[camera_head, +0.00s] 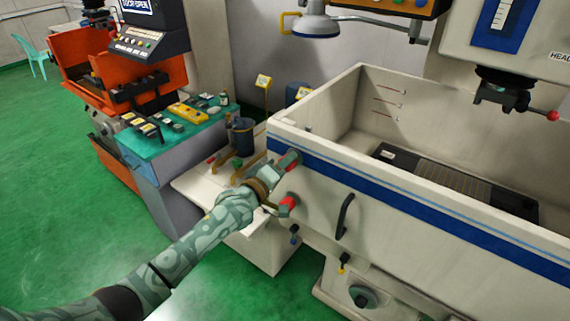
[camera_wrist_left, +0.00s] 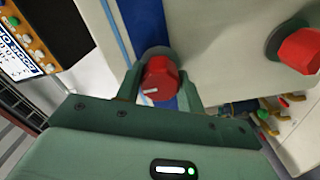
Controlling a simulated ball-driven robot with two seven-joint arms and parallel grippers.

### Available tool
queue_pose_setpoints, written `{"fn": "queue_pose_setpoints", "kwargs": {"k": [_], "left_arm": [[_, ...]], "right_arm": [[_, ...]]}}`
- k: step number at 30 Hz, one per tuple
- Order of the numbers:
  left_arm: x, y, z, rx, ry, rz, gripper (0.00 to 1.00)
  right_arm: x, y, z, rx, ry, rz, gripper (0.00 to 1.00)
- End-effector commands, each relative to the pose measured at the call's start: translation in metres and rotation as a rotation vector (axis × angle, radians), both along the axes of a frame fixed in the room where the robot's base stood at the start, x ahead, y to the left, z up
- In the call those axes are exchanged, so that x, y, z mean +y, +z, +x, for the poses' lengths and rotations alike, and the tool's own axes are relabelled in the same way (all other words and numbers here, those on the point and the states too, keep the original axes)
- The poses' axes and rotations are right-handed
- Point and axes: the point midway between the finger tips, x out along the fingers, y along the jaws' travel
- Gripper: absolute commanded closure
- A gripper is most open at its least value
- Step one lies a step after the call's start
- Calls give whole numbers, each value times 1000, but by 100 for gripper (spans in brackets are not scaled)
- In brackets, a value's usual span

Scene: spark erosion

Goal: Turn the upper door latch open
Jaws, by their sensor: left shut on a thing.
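The upper door latch is a red knob (camera_wrist_left: 158,82) on the tank door's blue stripe. In the left wrist view it sits between the two fingers of my left gripper (camera_wrist_left: 158,90), which is shut on it. In the head view my left gripper (camera_head: 284,164) reaches the left end of the door and mostly covers this latch. The lower door latch (camera_head: 289,202) is a red knob on a grey round base, just below the gripper. It also shows free of the gripper in the left wrist view (camera_wrist_left: 299,51). My right gripper is not in view.
The tank door (camera_head: 400,205) is white with a blue stripe and a black handle (camera_head: 344,215). It stands flush with the tank. A teal-topped cart (camera_head: 140,140) stands beyond.

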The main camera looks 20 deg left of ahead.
Motion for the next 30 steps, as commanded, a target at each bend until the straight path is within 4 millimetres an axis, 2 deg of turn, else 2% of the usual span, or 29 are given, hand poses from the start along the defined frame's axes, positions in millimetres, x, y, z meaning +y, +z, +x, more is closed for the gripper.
{"fn": "queue_pose_setpoints", "kwargs": {"k": [17, 18, 20, 21, 30], "left_arm": [[-1, -2, -1, -9, -1, 37, 85], [-1, -2, -1, -9, -1, 37, 60], [-1, -2, -1, -9, -1, 36, 43], [-1, -2, -1, -9, -1, 36, 41], [1, -1, -3, -10, 0, 34, 41]], "right_arm": [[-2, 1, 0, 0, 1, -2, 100], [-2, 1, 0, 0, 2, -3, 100], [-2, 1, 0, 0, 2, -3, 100], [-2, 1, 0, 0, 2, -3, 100], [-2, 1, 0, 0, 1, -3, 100]]}}
